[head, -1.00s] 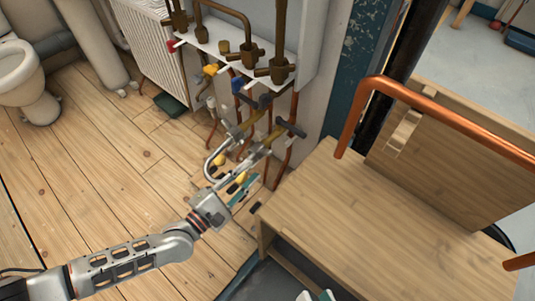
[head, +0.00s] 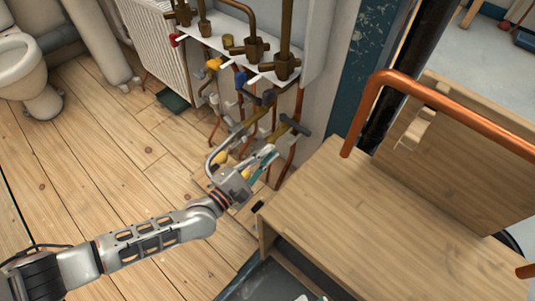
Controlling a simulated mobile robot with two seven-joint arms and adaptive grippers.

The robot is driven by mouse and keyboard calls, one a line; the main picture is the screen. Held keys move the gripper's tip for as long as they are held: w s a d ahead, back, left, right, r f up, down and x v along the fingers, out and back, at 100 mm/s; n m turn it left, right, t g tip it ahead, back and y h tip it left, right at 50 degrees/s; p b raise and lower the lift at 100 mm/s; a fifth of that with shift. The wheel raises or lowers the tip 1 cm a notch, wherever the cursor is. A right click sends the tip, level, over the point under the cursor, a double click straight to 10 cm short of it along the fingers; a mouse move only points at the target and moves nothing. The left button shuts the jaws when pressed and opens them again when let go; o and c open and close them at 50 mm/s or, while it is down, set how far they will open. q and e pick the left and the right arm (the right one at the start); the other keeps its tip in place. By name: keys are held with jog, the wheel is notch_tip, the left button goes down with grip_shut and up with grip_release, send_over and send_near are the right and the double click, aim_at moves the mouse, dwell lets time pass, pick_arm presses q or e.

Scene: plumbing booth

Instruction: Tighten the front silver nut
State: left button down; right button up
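My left gripper (head: 262,162) reaches in from the left and sits low in front of the pipework. Its grey and teal fingers are close to the front pipe, but I cannot tell whether they touch it or how far apart they are. Only a small white tip, perhaps of my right gripper (head: 303,298), shows at the bottom edge.
A wooden bench (head: 365,225) stands close on the right, with an orange copper pipe (head: 450,110) above it. Wooden floor (head: 110,165) is clear at left.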

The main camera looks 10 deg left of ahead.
pick_arm(q)
jog(key=m, duration=0.1)
jog(key=f+m, duration=0.1)
jog(key=shift+s+d+f+m, duration=0.2)
jog(key=shift+d+m, duration=0.1)
jog(key=shift+m, duration=0.1)
jog(key=c, duration=2.1)
grip_release()
jog(key=shift+r, duration=0.1)
jog(key=shift+a, duration=0.1)
jog(key=v, duration=1.2)
